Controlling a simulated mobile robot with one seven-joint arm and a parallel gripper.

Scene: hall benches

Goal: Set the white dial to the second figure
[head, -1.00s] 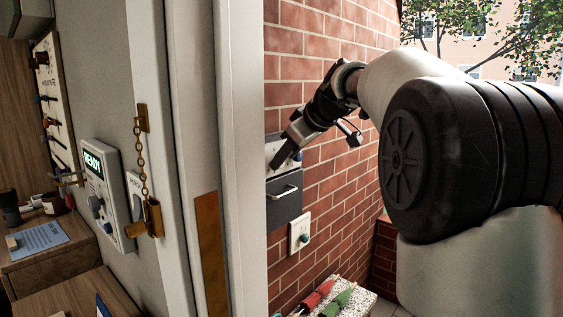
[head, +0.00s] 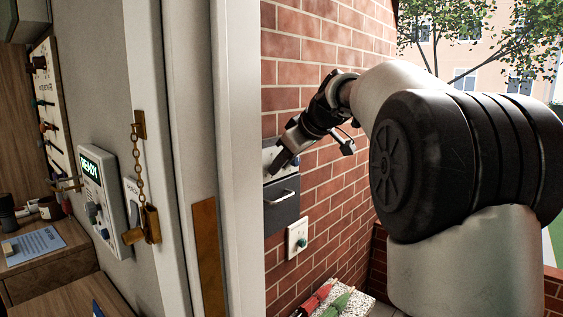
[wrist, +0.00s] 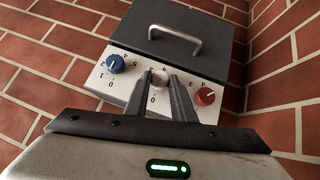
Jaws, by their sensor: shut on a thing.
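A light control panel (wrist: 130,88) with three dials is fixed to the brick wall. The white dial (wrist: 158,80) is the middle one, between a blue dial (wrist: 115,64) and a red dial (wrist: 205,96). My gripper (wrist: 162,77) is shut on the white dial, with one finger on each side of it. The fingers hide part of the dial and some of the figures around it, so I cannot tell which figure it points to. In the head view, my gripper (head: 279,164) is at the panel (head: 269,152), and the dials are hidden there.
A dark cover with a handle (wrist: 176,37) adjoins the panel. Below it in the head view is a white plate with a teal knob (head: 298,238). A door frame (head: 235,150) stands close at left. Red and green objects (head: 317,298) lie on a speckled ledge.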

